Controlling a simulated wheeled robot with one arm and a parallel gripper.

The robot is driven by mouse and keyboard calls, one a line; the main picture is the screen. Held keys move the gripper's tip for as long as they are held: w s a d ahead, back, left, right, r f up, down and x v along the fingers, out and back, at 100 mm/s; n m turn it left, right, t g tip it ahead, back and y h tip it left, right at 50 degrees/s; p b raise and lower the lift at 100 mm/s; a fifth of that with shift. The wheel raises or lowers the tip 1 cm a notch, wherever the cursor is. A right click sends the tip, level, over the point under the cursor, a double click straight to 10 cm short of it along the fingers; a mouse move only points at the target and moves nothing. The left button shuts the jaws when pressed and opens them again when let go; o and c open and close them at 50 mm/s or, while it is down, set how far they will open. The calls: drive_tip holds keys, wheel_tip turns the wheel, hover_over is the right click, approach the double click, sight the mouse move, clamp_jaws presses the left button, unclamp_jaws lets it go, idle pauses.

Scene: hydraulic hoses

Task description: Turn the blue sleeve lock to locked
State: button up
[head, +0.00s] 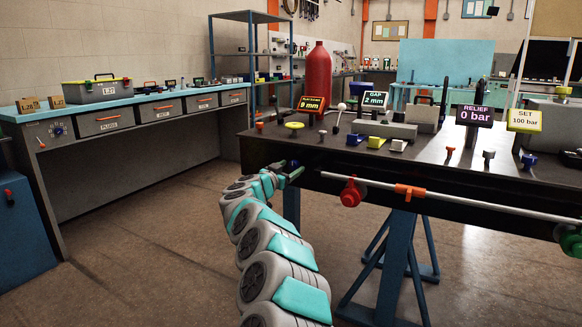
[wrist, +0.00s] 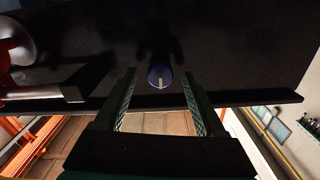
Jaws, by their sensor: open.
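The blue sleeve lock (wrist: 160,77) shows in the wrist view as a small round blue knob with a pale line across its face. It sits by the dark face of the black bench (wrist: 240,50). The pale line runs roughly up and down in that view. My gripper (wrist: 158,74) is open, with one finger on each side of the sleeve and a visible gap to both. In the head view my gripper (head: 291,173) is at the left front edge of the bench, and it largely hides the sleeve there. No lock marking is readable.
A red round fitting (head: 351,192) and a silver rod (head: 480,206) with an orange clamp (head: 410,191) run along the bench front, right of my gripper. The red fitting also shows at the wrist view's left (wrist: 15,45). Open floor (head: 170,240) lies left of my arm.

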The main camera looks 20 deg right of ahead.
drive_tip(key=shift+w+d, duration=0.25)
drive_tip(key=shift+d, duration=0.1)
clamp_jaws()
idle(0.6)
